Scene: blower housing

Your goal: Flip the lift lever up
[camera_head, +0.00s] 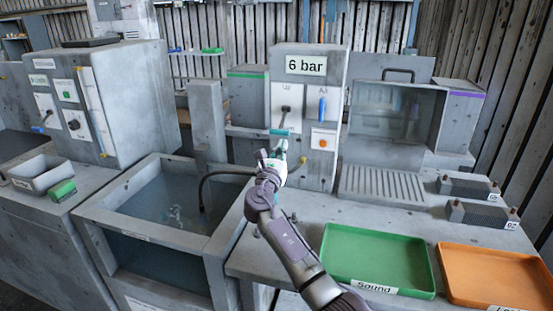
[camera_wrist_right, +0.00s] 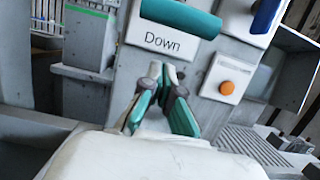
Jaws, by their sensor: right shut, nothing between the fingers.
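The lift lever hangs down on a white plate (camera_head: 287,97) on the front of the grey housing. Its teal handle (camera_head: 280,132) is at the lower end, and in the wrist view the handle (camera_wrist_right: 180,17) lies right above a label (camera_wrist_right: 163,42) reading "Down". My right gripper (camera_head: 281,147) is shut and empty just below the handle. In the wrist view its teal fingertips (camera_wrist_right: 169,72) are together under the label, apart from the handle. The lever's upper part is outside the wrist view. My left gripper is not in view.
A blue handle (camera_head: 322,108) and an orange button (camera_head: 323,139) sit right of the lever. A water tank (camera_head: 130,197) is at left, with a black hose (camera_head: 205,180). Green (camera_head: 378,287) and orange (camera_head: 490,249) trays lie at front right.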

